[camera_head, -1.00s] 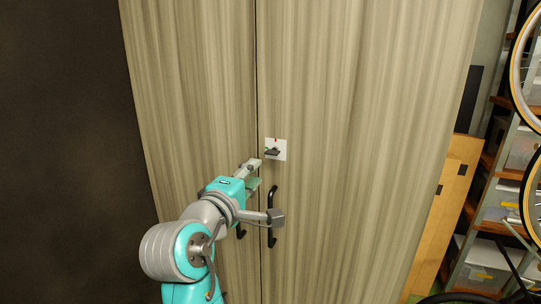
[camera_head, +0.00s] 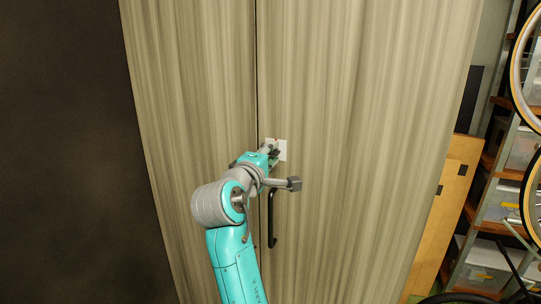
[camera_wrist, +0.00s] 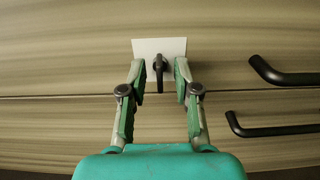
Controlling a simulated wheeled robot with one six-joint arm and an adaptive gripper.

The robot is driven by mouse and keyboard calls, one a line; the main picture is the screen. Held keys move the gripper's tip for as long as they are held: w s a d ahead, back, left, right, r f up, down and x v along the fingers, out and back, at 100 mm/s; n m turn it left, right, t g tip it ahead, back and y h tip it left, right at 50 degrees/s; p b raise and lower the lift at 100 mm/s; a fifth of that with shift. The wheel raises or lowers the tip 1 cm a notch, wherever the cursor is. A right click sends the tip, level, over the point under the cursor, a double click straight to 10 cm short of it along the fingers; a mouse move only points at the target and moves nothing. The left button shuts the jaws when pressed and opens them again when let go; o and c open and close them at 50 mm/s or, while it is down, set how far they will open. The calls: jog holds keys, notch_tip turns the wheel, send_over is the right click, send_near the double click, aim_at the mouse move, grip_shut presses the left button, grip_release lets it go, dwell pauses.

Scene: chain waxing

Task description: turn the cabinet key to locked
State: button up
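The cabinet (camera_head: 350,120) has two tall wood-grain doors with a seam between them. A white lock plate (camera_head: 283,149) is on the right door beside the seam; it also shows in the wrist view (camera_wrist: 147,46). The dark key (camera_wrist: 159,70) stands out from the plate. My gripper (camera_wrist: 160,68) is open, with one finger on each side of the key and a visible gap on both sides. In the head view my gripper (camera_head: 271,149) is at the plate and covers most of the key.
A black door handle (camera_head: 272,220) hangs below the plate on the right door. The wrist view shows two black handles, one (camera_wrist: 285,75) nearer the plate and another (camera_wrist: 270,128). Shelves with boxes (camera_head: 490,240) and wheels stand at the far right.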

grip_shut()
jog(key=shift+m, duration=0.3)
jog(key=m, duration=1.7)
dwell(0.4)
jog(key=shift+m, duration=0.3)
grip_release()
